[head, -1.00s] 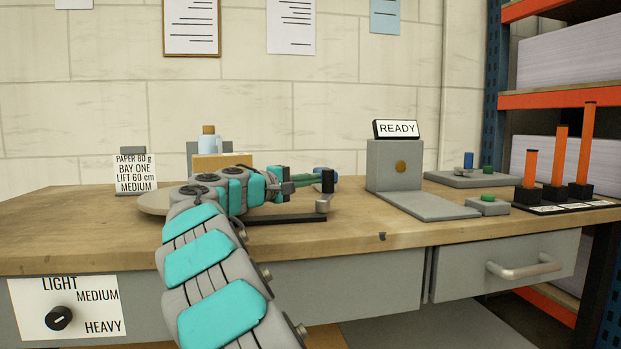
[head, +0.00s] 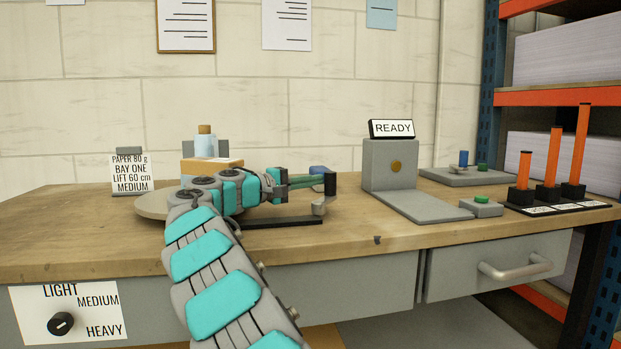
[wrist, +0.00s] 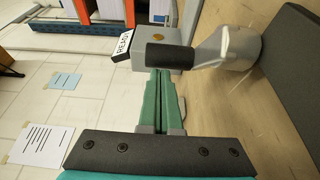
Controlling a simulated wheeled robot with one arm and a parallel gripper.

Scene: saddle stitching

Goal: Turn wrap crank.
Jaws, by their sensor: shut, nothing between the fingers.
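The wrap crank shows a black handle (head: 330,184) on a short grey metal arm (head: 320,206) at the right end of a dark bar (head: 285,221) on the bench. In the wrist view, the black handle (wrist: 169,57) and its metal arm (wrist: 228,48) lie just beyond the fingertips. My gripper (head: 320,180) has green fingers, shut and empty, pointing right at the handle. Its fingers (wrist: 161,76) lie side by side in the wrist view. I cannot tell whether the tips touch the handle. My arm partly hides the round plate (head: 150,206) behind it.
A grey stand (head: 390,165) with a READY sign (head: 394,129) is right of the crank. A green button box (head: 482,206) and orange posts (head: 554,158) stand farther right. A bottle (head: 205,145) and box are behind my arm. Bench space in front is clear.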

